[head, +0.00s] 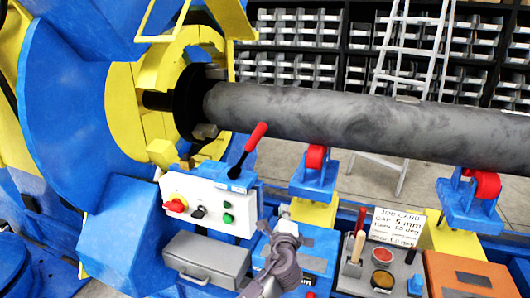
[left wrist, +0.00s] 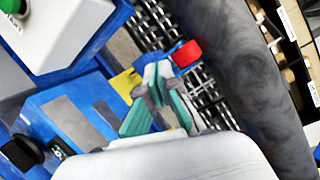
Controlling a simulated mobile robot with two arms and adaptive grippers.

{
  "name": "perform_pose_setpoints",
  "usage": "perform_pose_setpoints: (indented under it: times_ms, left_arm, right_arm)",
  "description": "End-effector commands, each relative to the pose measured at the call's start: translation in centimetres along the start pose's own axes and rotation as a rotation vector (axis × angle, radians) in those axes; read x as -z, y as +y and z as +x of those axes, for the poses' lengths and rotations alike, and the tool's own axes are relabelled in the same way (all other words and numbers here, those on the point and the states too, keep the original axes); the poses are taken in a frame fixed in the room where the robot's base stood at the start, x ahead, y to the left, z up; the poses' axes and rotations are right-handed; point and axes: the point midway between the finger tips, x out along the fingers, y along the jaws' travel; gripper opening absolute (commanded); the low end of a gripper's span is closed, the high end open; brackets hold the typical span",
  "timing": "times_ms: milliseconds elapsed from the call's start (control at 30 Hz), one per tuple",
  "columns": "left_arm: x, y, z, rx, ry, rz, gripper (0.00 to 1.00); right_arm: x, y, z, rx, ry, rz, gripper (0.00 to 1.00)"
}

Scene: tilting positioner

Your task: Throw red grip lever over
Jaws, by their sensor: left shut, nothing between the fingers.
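The red grip lever (head: 256,137) stands on top of the white control box (head: 207,205), its black shaft leaning up and to the right. My left gripper (head: 287,226) is shut and empty, below and to the right of the lever and apart from it. In the left wrist view my left gripper's fingers (left wrist: 158,78) show close together with nothing between them. The control box also shows in the left wrist view (left wrist: 70,35), but the lever does not. My right gripper is in neither view.
A long grey pipe (head: 340,115) runs from the yellow and blue positioner (head: 75,100) above red rollers (head: 316,157). A grey drawer case (head: 205,262) lies below the control box. A panel with handles (head: 352,272) and a job card (head: 397,226) stand to the right.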

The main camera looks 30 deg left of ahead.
Motion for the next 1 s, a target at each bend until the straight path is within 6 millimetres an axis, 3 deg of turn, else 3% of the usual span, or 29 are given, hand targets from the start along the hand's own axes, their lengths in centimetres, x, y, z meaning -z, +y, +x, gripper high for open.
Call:
perform_pose_setpoints:
  times_ms: [33, 100, 233, 667, 867, 1000]
  left_arm:
    - [-1.6, -3.3, -0.1, 0.064, -0.052, 0.024, 0.00]
    - [-3.6, -6.8, -0.5, 0.125, -0.115, 0.055, 0.00]
    - [-5.8, -10.1, -1.2, 0.182, -0.185, 0.085, 0.00]
    - [-6.2, -10.7, -1.1, 0.191, -0.198, 0.091, 0.00]
    - [-6.8, -11.4, 1.2, 0.191, -0.200, 0.090, 0.00]
    - [-7.4, -12.0, 4.1, 0.191, -0.201, 0.091, 0.00]
  right_arm:
    - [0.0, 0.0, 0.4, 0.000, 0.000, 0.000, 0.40]
    - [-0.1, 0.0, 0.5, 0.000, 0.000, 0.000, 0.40]
    - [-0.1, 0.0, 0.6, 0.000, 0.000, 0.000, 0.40]
    - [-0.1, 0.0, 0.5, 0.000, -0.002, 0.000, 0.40]
    - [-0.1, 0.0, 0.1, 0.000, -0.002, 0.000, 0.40]
    - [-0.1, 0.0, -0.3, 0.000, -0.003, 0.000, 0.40]
